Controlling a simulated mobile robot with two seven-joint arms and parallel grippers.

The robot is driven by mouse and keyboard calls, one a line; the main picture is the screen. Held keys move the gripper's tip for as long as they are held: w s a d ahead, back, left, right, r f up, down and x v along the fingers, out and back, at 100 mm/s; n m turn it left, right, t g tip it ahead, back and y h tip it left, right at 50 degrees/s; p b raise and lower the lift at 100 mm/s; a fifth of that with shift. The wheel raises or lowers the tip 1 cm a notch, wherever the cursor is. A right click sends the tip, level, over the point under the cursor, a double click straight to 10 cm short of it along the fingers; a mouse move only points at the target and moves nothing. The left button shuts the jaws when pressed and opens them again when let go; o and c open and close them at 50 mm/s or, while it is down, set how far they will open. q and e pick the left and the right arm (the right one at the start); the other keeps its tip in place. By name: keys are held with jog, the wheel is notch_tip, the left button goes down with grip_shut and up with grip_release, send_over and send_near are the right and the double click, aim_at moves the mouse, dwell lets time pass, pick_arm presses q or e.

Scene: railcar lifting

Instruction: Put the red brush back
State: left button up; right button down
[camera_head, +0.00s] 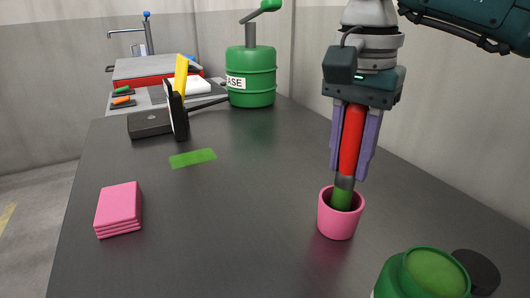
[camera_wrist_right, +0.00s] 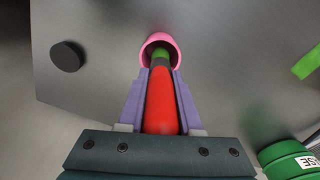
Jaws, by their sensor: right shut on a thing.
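The red brush (camera_head: 352,135) has a red handle, a dark ferrule and a green bristle end. My right gripper (camera_head: 349,170) is shut on its handle, pointing down, and holds it nearly upright above the pink cup (camera_head: 338,222). The bristle end is inside the cup's mouth. Its tip is hidden by the cup wall, so I cannot tell if it touches the bottom. In the right wrist view the brush (camera_wrist_right: 161,105) lies between both fingers and runs into the pink cup (camera_wrist_right: 172,42). My left gripper is not in view.
An open green tin (camera_head: 425,275) and a black disc (camera_head: 476,270) are at the near right. Pink pads (camera_head: 119,209) lie at left, a green strip (camera_head: 193,158) mid-table. A green drum (camera_head: 251,82) and a dark box (camera_head: 149,123) stand behind.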

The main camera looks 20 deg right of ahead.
aim_at(346, 178)
jog(key=shift+f, duration=1.75)
jog(key=shift+f, duration=0.1)
jog(key=c, duration=0.6)
grip_release()
jog(key=r, duration=1.2)
jog(key=shift+s+a+r, duration=0.15)
jog(key=shift+a, duration=0.15)
